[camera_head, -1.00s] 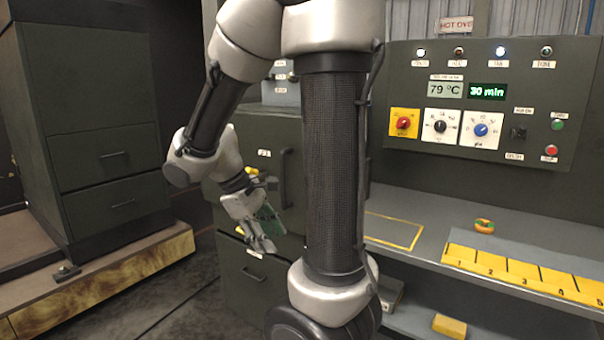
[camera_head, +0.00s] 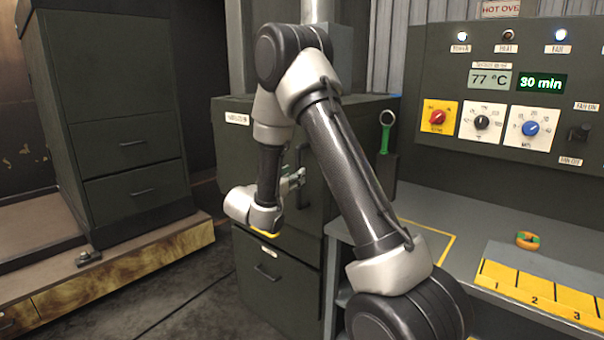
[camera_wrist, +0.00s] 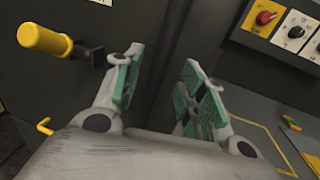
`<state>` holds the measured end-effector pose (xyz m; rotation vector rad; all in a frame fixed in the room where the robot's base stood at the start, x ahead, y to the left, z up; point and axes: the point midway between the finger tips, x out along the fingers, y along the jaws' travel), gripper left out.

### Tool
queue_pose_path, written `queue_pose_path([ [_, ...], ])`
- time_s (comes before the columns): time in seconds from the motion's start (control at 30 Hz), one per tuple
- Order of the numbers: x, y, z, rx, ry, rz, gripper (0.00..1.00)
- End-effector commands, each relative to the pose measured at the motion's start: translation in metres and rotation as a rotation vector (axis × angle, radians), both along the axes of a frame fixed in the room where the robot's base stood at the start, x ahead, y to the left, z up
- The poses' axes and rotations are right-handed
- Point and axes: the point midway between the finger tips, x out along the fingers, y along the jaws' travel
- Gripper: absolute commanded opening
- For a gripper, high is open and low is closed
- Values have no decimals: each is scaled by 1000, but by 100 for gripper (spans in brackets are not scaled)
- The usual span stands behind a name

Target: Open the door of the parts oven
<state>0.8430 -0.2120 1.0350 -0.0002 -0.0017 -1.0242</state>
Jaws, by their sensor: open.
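The parts oven appears to be the dark green cabinet (camera_head: 248,150) beside the control panel; its door looks shut, with much of its front hidden behind my arm. In the wrist view a dark door face (camera_wrist: 130,25) fills the upper left. A yellow cylindrical handle (camera_wrist: 42,38) on a black bracket stands out from it, left of my fingers. My gripper (camera_wrist: 165,95) is open and empty, its green-padded fingers apart, the handle outside them. In the head view my gripper (camera_head: 294,180) is near the oven front, partly hidden by my wrist.
The control panel (camera_head: 450,60) at right reads 77 °C and 30 min. A green-handled tool (camera_head: 386,135) is right of the oven. A drawer cabinet (camera_head: 110,110) stands left; floor between is clear.

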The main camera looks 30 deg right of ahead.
Motion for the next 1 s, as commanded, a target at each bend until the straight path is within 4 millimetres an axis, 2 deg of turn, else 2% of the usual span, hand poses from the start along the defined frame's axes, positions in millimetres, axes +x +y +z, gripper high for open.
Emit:
queue_pose_path([
  [0.03, 4, -9, 0, 0, 0, -5, 41],
  [0.2, 16, -29, -1, 1, 1, -3, 41],
  [0.33, 21, -36, 0, 1, 1, -2, 41],
  [0.57, 21, -37, 0, 1, 1, -1, 41],
  [0.63, 21, -37, 0, 1, 1, -2, 33],
  [0.8, 21, -36, 0, 1, 1, -2, 2],
  [0.83, 21, -36, 0, 1, 1, -2, 0],
  [1.0, 21, -36, 0, 2, 1, -2, 0],
])
